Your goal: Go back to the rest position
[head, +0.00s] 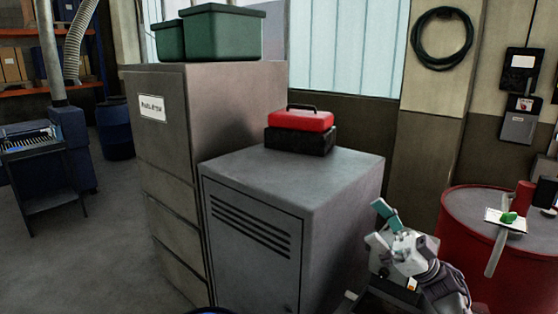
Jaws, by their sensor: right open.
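My right gripper (388,226) is at the lower right, in front of the right side of the low grey cabinet (290,195) and left of the red drum (468,240). It is open, and a teal part at its tip points up and to the left. I see nothing held in it, though its far side is hidden. My left gripper is not in view.
A red and black toolbox (301,120) sits on the low cabinet. A taller cabinet (170,170) with green bins (225,33) stands beside it. A white card with a green item (509,218) lies on the drum.

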